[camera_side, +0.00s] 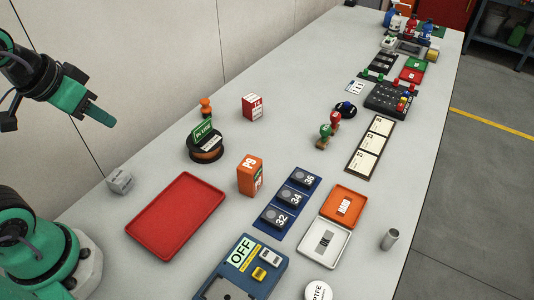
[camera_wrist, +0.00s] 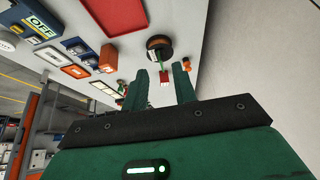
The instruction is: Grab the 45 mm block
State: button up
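A small grey block (camera_side: 120,180) with dark marking sits on the table at the left, near the wall; the marking is too small to read, so I cannot tell for sure that it is the 45 mm block. I do not make it out in the wrist view. My gripper (camera_side: 100,116) is raised in the air at the upper left, above and apart from the grey block. In the wrist view my gripper (camera_wrist: 161,72) shows two green fingers spread apart with nothing held between them.
A red tray (camera_side: 134,233) lies right of the grey block. A black-orange spool (camera_side: 206,153), an orange P8 box (camera_side: 250,176) and a red-white box (camera_side: 252,106) stand farther right. A blue board (camera_side: 270,233) holds numbered pieces. Table around the grey block is clear.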

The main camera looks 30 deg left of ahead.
jog(key=o, duration=0.8)
jog(key=shift+o, duration=0.2)
jog(key=n+g, duration=0.3)
jog(key=g, duration=0.2)
send_over(121, 173)
jog(key=f, duration=1.5)
jog(key=shift+w+d, duration=0.15)
jog(key=shift+d, duration=0.15)
jog(key=shift+a+f+g, duration=0.2)
jog(key=shift+f+g, duration=0.1)
jog(key=shift+f, duration=0.2)
jog(key=shift+f, duration=1.3)
